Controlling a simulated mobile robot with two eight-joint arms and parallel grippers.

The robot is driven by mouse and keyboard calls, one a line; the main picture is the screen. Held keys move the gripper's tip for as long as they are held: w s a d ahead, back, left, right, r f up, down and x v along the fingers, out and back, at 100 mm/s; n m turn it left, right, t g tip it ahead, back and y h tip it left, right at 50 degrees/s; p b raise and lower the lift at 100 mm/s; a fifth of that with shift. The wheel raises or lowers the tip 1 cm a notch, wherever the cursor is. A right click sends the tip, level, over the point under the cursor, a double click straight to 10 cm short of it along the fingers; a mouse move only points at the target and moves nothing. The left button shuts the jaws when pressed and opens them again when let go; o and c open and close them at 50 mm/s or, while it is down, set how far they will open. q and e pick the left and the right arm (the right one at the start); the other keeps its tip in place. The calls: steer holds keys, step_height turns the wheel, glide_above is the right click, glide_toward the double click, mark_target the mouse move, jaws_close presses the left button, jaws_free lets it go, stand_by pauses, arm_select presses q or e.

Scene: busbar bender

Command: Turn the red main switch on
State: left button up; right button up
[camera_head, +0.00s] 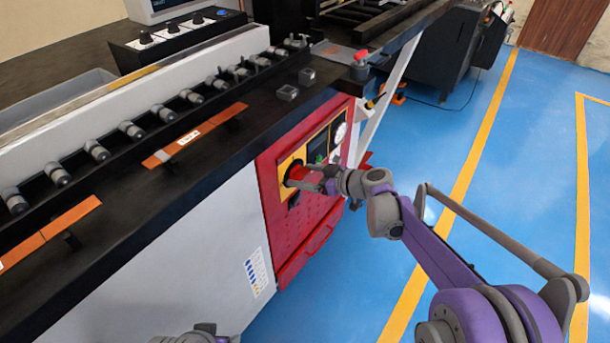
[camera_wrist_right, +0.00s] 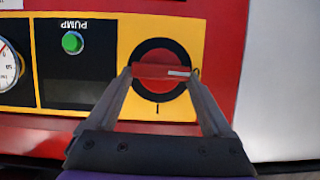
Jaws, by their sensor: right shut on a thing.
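The red main switch (camera_head: 297,172) is on a yellow plate on the red front panel of the machine. In the right wrist view, which shows the panel upside down, the switch (camera_wrist_right: 160,84) is a round red knob with a black ring. Its handle bar lies horizontal, with a white mark at the picture's right end. A "1" mark is on the plate below the ring. My right gripper (camera_wrist_right: 162,73) is shut on the handle, one finger at each end. In the head view a grey part of my left arm (camera_head: 195,335) shows at the bottom edge; its fingers are not clear.
A green pump button (camera_wrist_right: 72,42) and a gauge (camera_wrist_right: 8,65) sit beside the switch. The black machine bed (camera_head: 190,170) with rollers and copper bars runs to the left. The blue floor (camera_head: 445,130) to the right is open.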

steer(key=m, duration=0.1)
steer(key=m+g+y+p, duration=0.1)
steer(key=shift+w+d+m, duration=0.2)
steer(key=shift+m, duration=0.2)
steer(key=m, duration=0.1)
steer(key=m+g+y, duration=0.1)
steer(key=shift+w+d+f+m+y, duration=0.1)
steer(key=shift+w+f+m+y, duration=0.05)
steer(key=shift+f+m+y, duration=0.15)
steer(key=m+y, duration=0.1)
steer(key=m+g, duration=0.1)
steer(key=m, duration=0.1)
steer(key=shift+w+d+f+y+b, duration=0.1)
steer(key=shift+w+f+y+b, duration=0.1)
steer(key=shift+y+b, duration=0.2)
steer(key=m, duration=0.1)
steer(key=m+y+b, duration=0.1)
steer(key=m, duration=0.1)
steer(key=m+y, duration=0.1)
steer(key=shift+f+m+g, duration=0.25)
steer(key=shift+m+g, duration=0.05)
steer(key=shift+b, duration=0.3)
steer(key=o, duration=1.1)
steer(key=shift+o, duration=0.2)
